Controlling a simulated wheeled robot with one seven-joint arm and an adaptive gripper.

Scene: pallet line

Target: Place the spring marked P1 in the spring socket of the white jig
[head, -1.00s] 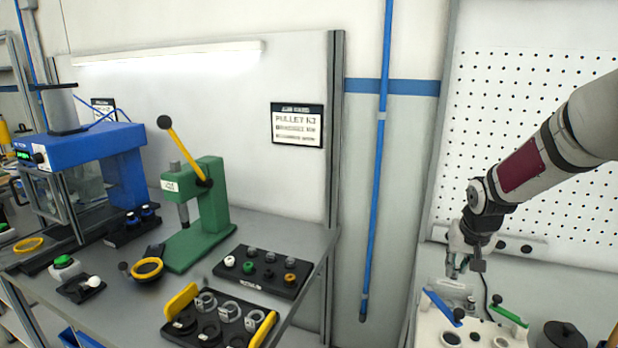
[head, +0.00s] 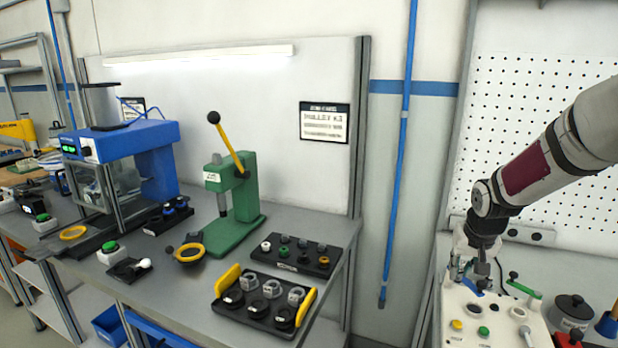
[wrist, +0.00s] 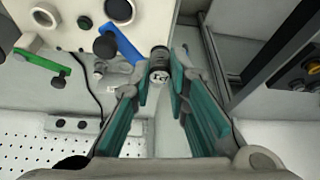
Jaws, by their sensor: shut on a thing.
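My gripper (head: 471,266) is at the right, above the back edge of the white jig (head: 455,333). In the wrist view my gripper (wrist: 160,78) has its teal fingers shut on a small dark cylindrical part with a white label, the spring (wrist: 159,66). The label's mark is too small to read surely. The white jig also shows in the wrist view (wrist: 75,14), beyond the fingertips, with round holes, a blue lever (wrist: 122,42) and a green lever (wrist: 42,61). The spring is apart from the jig's holes, and I cannot tell which is the spring socket.
A grey bench holds a green press (head: 232,205), a blue machine (head: 120,145), a black tray with yellow handles (head: 258,322) and a black rack of small parts (head: 305,268). A dark pot (head: 572,308) stands right of the jig. A gap separates bench and jig.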

